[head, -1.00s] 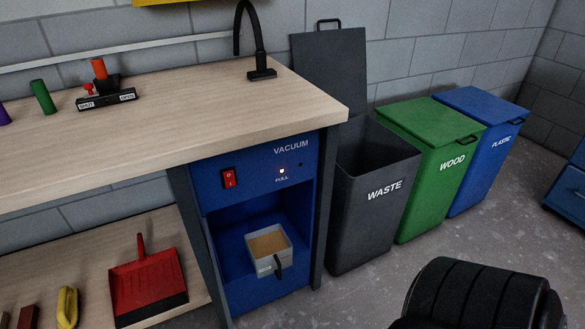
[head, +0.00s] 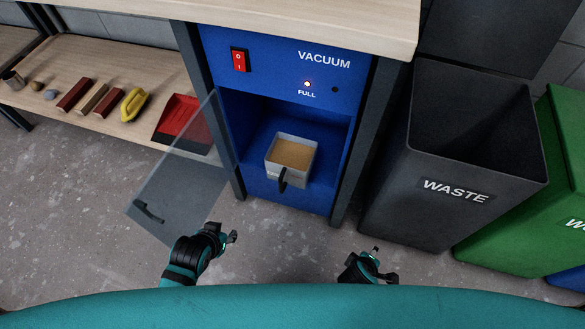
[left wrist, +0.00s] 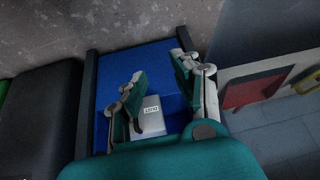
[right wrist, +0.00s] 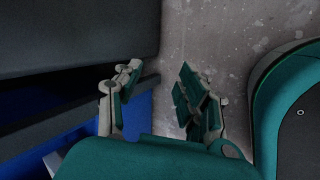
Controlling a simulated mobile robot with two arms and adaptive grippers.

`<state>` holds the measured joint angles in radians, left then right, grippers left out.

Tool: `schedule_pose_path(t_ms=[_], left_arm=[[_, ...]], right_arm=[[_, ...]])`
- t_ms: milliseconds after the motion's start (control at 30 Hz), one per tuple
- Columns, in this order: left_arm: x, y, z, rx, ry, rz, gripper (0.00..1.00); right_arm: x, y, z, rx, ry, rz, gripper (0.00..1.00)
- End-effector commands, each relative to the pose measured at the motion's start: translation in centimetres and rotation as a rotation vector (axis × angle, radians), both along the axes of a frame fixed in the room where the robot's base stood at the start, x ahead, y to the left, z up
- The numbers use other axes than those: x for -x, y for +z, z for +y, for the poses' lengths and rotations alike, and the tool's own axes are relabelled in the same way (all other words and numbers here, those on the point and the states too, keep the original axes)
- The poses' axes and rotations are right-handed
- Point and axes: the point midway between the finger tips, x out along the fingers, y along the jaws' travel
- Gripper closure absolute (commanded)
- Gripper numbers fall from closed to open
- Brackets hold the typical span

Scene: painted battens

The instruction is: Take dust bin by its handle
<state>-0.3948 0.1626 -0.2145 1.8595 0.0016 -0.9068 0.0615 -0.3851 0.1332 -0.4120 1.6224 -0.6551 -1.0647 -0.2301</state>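The dust bin (head: 279,176) is a small grey box filled with tan dust, with a black handle (head: 283,180) on its front. It sits in the open bay of the blue vacuum cabinet (head: 285,206). My left gripper (head: 233,237) is open and empty, low in front of the cabinet and left of the bin. In the left wrist view the bin (left wrist: 150,117) shows beyond my open fingers (left wrist: 157,72), apart from them. My right gripper (head: 377,262) is in front of the cabinet's right side; the right wrist view shows its fingers (right wrist: 158,82) open and empty.
A clear door panel (head: 180,185) hangs open at the cabinet's left. A grey waste bin (head: 410,195) with its lid up and a green bin (head: 520,225) stand to the right. A shelf (head: 120,60) at the left holds a red dustpan (head: 180,118), a yellow item and several blocks.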

Motion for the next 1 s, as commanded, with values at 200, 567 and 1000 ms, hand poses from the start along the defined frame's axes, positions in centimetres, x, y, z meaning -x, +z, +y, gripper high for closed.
schedule_pose_path(t_ms=[200, 567, 1000], left_arm=[[-7.6, 1.5, -2.7, 0.080, -0.060, -0.307, 0.69], [-12.5, 6.1, -6.1, 0.195, -0.138, -0.592, 0.69], [-12.8, 6.7, -6.4, 0.205, -0.144, -0.612, 0.69]], right_arm=[[-5.6, -1.7, 5.2, 0.718, 0.754, -0.148, 0.60], [-4.8, -0.6, 18.7, 1.560, 1.427, -0.469, 0.60], [-4.2, -0.3, 20.1, 1.638, 1.470, -0.511, 0.60]])
